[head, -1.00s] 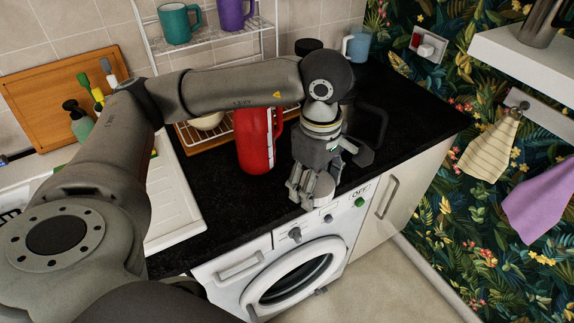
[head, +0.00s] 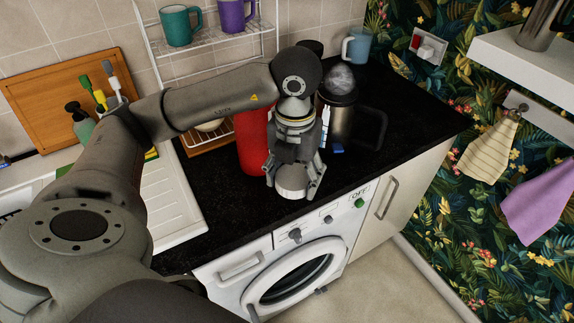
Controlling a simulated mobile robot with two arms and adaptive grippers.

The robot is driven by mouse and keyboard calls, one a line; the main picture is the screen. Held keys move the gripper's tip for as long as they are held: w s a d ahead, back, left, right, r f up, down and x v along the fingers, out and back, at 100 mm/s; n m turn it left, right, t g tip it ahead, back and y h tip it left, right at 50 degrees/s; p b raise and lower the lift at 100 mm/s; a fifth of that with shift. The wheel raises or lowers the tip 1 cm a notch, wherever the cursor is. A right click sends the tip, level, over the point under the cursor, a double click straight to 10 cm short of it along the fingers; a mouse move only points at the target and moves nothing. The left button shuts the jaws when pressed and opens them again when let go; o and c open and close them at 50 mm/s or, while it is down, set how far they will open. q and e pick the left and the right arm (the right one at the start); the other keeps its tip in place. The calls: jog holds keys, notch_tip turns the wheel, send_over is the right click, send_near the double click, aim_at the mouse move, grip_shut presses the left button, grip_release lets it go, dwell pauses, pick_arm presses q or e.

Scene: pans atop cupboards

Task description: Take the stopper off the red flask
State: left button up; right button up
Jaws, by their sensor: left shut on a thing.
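The red flask (head: 251,143) stands upright on the black worktop. Its right side and handle are hidden behind my left gripper, and I cannot make out its mouth clearly. My left gripper (head: 292,184) points down in front of and to the right of the flask, near the worktop's front edge. It is shut on a round, pale grey piece, which looks like the stopper (head: 291,181), held between its fingers. Whether this piece touches the worktop I cannot tell. My right gripper is not in view.
A dark metal canister (head: 341,117) with a pale domed top stands right of my gripper. A light blue mug (head: 357,46) is behind it. A wire rack with a teal mug (head: 180,26) and a purple mug (head: 236,15) hangs behind. The right-hand worktop has clear room.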

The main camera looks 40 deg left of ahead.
pick_arm(q)
jog(key=shift+a+n, duration=0.15)
jog(key=shift+n, duration=0.65)
jog(key=shift+w+a, duration=0.15)
jog(key=shift+w, duration=0.1)
jog(key=w+a+f+p, duration=0.1)
jog(key=w+f, duration=0.2)
jog(key=w, duration=0.1)
jog(key=w+a+f+p, duration=0.1)
jog(key=w+f+p, duration=0.1)
jog(key=w, duration=0.2)
jog(key=w+a+f+p, duration=0.1)
jog(key=w+f+p, duration=0.1)
jog(key=w+f, duration=0.1)
jog(key=shift+w+a+f, duration=0.35)
jog(key=shift+w+a, duration=0.05)
jog(key=shift+w+a+f, duration=0.15)
jog(key=shift+w+f, duration=0.3)
jog(key=shift+f, duration=0.15)
notch_tip(320, 180, down, 2)
jog(key=shift+p, duration=1.1)
jog(key=shift+f, duration=0.55)
jog(key=shift+f, duration=0.1)
